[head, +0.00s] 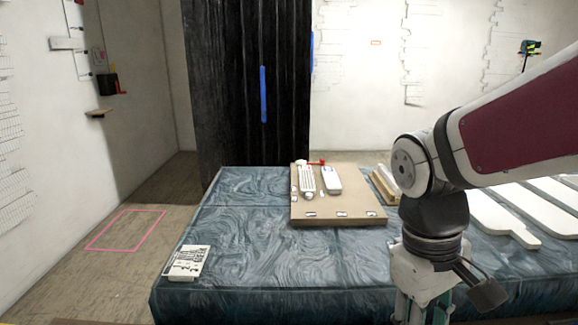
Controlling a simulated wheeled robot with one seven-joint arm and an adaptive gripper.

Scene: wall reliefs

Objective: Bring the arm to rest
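My arm reaches in from the right in the head view, over the front right part of a blue swirl-patterned table (250,240). My gripper (425,312) hangs downward at the bottom edge, near the table's front. Its fingertips are cut off or too unclear to see, so I cannot tell whether it is open or holds anything.
A tan board (335,213) with white pieces lies mid-table, left of my arm. White flat panels (505,222) lie at the right. A dark column (247,80) stands behind. The left tabletop is mostly clear.

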